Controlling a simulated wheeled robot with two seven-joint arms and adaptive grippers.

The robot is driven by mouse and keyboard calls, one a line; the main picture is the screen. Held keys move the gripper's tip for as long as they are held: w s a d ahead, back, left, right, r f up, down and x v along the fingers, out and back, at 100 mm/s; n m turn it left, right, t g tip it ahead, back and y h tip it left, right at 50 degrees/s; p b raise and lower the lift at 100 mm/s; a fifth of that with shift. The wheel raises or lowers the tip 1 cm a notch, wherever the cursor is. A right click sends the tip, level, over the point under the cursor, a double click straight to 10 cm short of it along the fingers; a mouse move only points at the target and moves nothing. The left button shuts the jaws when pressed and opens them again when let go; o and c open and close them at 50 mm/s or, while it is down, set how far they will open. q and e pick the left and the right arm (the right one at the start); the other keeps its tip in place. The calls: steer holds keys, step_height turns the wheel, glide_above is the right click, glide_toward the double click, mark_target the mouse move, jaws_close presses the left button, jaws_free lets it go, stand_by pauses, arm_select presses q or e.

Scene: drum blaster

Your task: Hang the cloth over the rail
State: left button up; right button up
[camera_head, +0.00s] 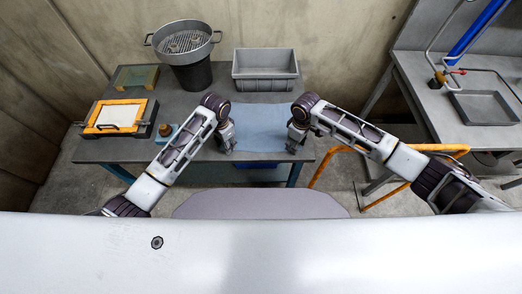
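A light blue cloth (260,124) lies flat on the grey table (216,100), between my two grippers. My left gripper (227,146) points down at the cloth's left edge. My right gripper (293,146) points down at its right edge. Both are small in view, and I cannot tell whether the fingers are open, shut or touching the cloth. An orange tubular rail (325,163) stands to the right of the table, partly hidden behind my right arm.
A grey bin (265,84) and a dark pot with a sieve (197,78) stand at the table's back. An orange-framed screen (100,104) and a green-topped block (137,77) are at the left. A metal sink bench (425,95) stands at the right.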

arm_select(q)
steer(key=shift+f, duration=0.25)
arm_select(e)
steer(key=shift+f, duration=0.2)
stand_by(0.5)
arm_select(q)
steer(key=c, duration=0.5)
arm_select(e)
steer(key=c, duration=0.5)
arm_select(q)
steer(key=shift+f, duration=0.1)
jaws_close()
arm_select(e)
steer(key=shift+f, duration=0.1)
jaws_close()
arm_select(q)
steer(key=shift+s, duration=0.1)
arm_select(e)
steer(key=shift+s+d, duration=0.1)
arm_select(q)
steer(key=shift+a+r, duration=0.1)
steer(key=shift+r, duration=0.15)
arm_select(e)
steer(key=shift+r, duration=0.2)
